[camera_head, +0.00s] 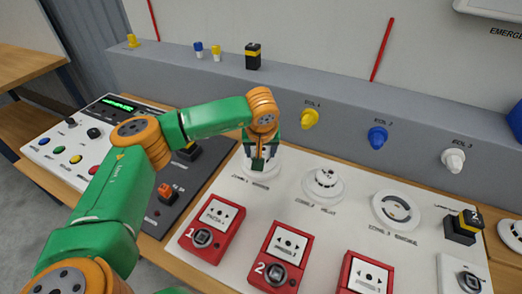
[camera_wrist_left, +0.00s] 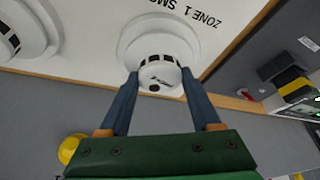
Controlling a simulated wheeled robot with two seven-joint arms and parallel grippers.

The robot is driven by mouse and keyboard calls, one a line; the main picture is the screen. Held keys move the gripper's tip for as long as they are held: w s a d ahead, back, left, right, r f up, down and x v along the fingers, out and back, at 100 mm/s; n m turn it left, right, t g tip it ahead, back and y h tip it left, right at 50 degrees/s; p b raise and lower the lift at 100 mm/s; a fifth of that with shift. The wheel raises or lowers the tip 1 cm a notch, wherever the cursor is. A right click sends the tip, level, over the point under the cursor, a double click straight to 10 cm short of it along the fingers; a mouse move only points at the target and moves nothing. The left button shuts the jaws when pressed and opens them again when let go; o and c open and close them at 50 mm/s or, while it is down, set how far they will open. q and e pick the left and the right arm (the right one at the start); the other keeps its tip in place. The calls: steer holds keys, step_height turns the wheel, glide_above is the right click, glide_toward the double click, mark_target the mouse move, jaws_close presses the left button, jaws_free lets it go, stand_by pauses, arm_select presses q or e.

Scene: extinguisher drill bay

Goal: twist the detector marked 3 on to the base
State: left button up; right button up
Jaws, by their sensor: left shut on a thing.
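My left gripper (camera_head: 258,164) is shut on a white round detector (camera_wrist_left: 158,48) at the place labelled ZONE 1. In the left wrist view its two fingers touch the detector's sides. The detector sits upright against its round mount on the white panel. A white ring-shaped base (camera_head: 397,211) with a dark middle lies bare at zone 3. A white detector (camera_head: 323,184) sits at zone 2. Another white round thing (camera_head: 512,231) is cut off by the right edge. I cannot read a 3 on any detector. My right gripper is not in view.
Red call points (camera_head: 212,228) stand along the panel's front. A black and yellow block (camera_head: 463,226) stands at right. Yellow, blue and white knobs (camera_head: 377,137) stick out of the grey ledge behind. A control console (camera_head: 75,137) lies at left.

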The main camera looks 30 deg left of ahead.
arm_select(q)
steer(key=shift+a+m+t+h, duration=0.15)
steer(key=shift+m+h, duration=0.25)
steer(key=shift+m, duration=0.65)
steer(key=shift+d+m+t+h, duration=0.15)
steer(key=shift+m+h, duration=0.25)
steer(key=shift+m, duration=0.65)
steer(key=shift+a, duration=0.1)
steer(key=o, duration=1.5)
steer(key=shift+o, duration=0.2)
step_height(320, 180, up, 7)
steer(key=p, duration=0.5)
steer(key=shift+r+p, duration=0.1)
steer(key=shift+p, duration=0.3)
